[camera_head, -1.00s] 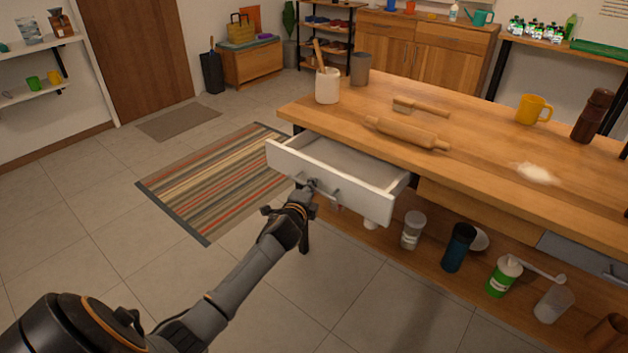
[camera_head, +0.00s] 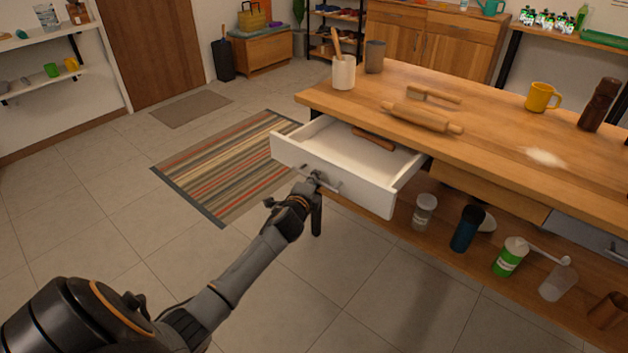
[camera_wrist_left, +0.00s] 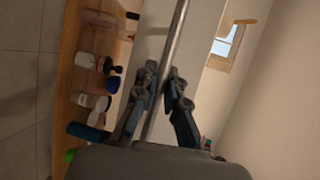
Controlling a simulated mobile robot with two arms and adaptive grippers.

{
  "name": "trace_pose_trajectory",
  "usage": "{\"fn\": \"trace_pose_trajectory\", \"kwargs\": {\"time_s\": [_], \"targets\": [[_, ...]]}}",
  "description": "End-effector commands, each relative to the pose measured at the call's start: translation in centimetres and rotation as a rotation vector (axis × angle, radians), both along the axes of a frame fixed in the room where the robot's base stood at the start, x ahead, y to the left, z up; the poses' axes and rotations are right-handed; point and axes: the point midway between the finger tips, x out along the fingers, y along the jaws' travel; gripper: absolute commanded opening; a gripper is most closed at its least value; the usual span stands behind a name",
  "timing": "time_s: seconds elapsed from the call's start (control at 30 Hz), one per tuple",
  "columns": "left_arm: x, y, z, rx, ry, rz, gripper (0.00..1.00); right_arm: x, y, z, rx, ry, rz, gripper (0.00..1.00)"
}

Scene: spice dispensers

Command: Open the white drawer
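The white drawer (camera_head: 342,188) is pulled well out from under the wooden table's front edge. Its inside shows in the head view, with a brown wooden object (camera_head: 373,138) lying towards the back. My left gripper (camera_head: 316,180) is at the grey bar handle (camera_head: 328,186) on the drawer's front. In the left wrist view the handle bar (camera_wrist_left: 177,30) runs between the two fingers of my left gripper (camera_wrist_left: 162,82), which are closed around it. My right gripper is not in view.
The wooden table (camera_head: 480,145) carries a rolling pin (camera_head: 422,117), a brush, a yellow mug (camera_head: 541,97) and a utensil pot (camera_head: 343,72). A lower shelf holds several jars and bottles. Open tiled floor (camera_head: 110,225) and a striped rug (camera_head: 228,165) lie to the left.

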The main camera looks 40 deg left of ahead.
Motion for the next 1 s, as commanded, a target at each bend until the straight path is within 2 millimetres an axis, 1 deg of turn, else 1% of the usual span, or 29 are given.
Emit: {"fn": "trace_pose_trajectory", "kwargs": {"time_s": [0.03, 0.07, 0.1, 0.37, 0.53, 0.67, 0.9, 1.0], "targets": [[0.0, 0.0, 0.0, 0.0, 0.0, 0.0, 0.24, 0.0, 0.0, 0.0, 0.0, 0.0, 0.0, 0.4], [0.0, 0.0, 0.0, 0.0, 0.0, 0.0, 0.3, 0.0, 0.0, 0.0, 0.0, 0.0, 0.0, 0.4], [0.0, 0.0, 0.0, 0.0, 0.0, 0.0, 0.34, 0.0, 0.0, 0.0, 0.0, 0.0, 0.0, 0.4], [0.0, 0.0, 0.0, 0.0, 0.0, 0.0, 0.34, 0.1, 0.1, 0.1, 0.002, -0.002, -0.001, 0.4], [-0.9, -0.3, 0.1, 0.001, 0.001, 0.0, 0.34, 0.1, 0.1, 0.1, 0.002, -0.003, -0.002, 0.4], [-2.7, -0.9, 0.4, 0.001, 0.002, -0.001, 0.34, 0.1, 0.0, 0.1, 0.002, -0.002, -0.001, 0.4], [-7.2, -2.4, 1.2, 0.0, 0.002, -0.002, 0.34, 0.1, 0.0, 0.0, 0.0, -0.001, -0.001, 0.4], [-8.8, -2.9, 1.6, 0.0, 0.001, -0.001, 0.34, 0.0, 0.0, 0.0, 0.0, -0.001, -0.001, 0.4]]}}
